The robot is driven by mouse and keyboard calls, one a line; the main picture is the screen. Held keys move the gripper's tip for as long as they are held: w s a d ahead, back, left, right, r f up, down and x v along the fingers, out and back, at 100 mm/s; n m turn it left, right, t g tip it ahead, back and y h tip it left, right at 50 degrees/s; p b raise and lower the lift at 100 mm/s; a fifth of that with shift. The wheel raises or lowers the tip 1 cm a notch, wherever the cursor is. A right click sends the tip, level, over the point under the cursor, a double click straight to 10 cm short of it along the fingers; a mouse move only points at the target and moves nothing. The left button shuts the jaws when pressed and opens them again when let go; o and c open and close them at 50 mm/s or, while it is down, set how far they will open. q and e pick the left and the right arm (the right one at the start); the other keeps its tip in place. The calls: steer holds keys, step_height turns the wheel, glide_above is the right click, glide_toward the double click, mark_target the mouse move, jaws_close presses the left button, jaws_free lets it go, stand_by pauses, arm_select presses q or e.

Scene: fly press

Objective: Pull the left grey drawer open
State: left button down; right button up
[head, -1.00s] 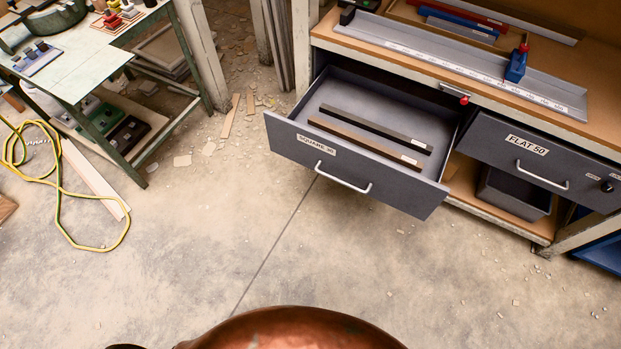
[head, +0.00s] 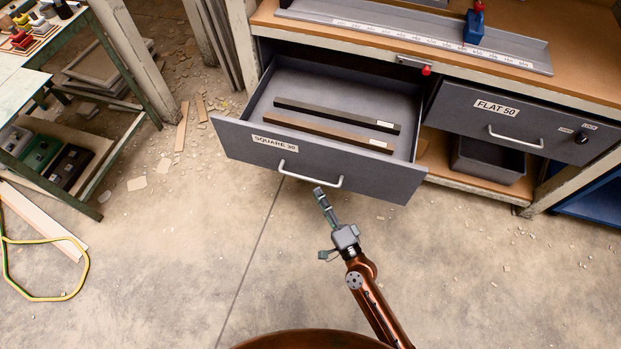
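The left grey drawer (head: 235,143), labelled SQUARE 30, stands pulled well out of the bench. Its inside shows, with a dark bar (head: 335,115) and a brown bar (head: 325,134) lying in it. Its pale bar handle (head: 308,181) is on the front panel. My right gripper (head: 319,192) points up toward the drawer, its tips just below the handle in the picture. I cannot tell whether they touch it. The fingers are seen nearly edge-on, so their opening is unclear. My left gripper is out of view.
The FLAT 50 drawer (head: 470,118) is shut at the right, above a dark bin (head: 487,160). A green table (head: 130,105) stands at the left. A yellow cable (head: 45,298) lies on the floor. The floor before the drawer is clear apart from small debris.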

mark_target(311, 179)
steer(key=x, duration=0.6)
steer(key=shift+w+a, duration=0.25)
steer(key=shift+w, duration=0.1)
steer(key=shift+c, duration=0.3)
jaws_close()
